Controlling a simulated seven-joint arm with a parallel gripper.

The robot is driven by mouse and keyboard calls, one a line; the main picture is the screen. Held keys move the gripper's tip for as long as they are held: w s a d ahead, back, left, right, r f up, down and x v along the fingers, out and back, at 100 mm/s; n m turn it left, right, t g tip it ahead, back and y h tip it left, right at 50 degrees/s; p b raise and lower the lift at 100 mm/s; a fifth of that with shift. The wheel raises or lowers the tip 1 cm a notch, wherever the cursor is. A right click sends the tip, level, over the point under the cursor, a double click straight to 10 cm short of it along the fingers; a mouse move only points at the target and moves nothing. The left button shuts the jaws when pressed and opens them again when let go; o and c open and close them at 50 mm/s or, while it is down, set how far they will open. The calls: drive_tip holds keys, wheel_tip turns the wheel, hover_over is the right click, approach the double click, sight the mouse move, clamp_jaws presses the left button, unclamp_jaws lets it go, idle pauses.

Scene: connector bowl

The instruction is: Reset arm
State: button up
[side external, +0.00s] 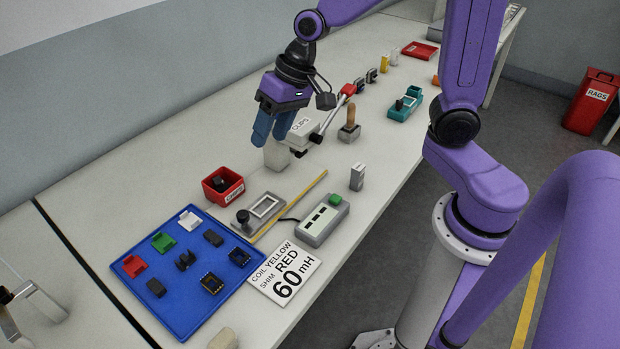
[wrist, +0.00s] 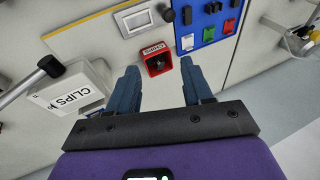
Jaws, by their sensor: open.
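My purple arm's gripper (side external: 265,130) hangs over the middle of the bench, beside the grey fixture labelled CLIPS (side external: 303,128). Its blue fingers point down. In the wrist view my gripper (wrist: 160,80) has its two fingers spread wide with nothing between them. The CLIPS fixture (wrist: 72,90) lies to the left of the fingers there. A small red labelled bin (wrist: 156,62) with a dark part inside shows beyond the fingertips.
A blue tray (side external: 165,310) holds red, green, white and dark parts. A card reading COIL YELLOW, SHIM RED, 60 mH (side external: 285,272) lies beside it. A grey box with a green button (side external: 322,222), a wooden-handled tool (side external: 350,122) and a teal device (side external: 404,106) stand nearby.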

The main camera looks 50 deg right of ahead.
drive_tip(key=s+d+n+g+h, duration=0.1)
drive_tip(key=s+d+n, duration=0.2)
drive_tip(key=s+n, duration=0.3)
drive_tip(key=s+d+f+n+g+h, duration=0.1)
drive_tip(key=s+n, duration=0.6)
drive_tip(key=s, duration=0.9)
drive_tip(key=shift+d+g+h, duration=0.3)
drive_tip(key=shift+d+h, duration=0.3)
drive_tip(key=shift+d, duration=0.3)
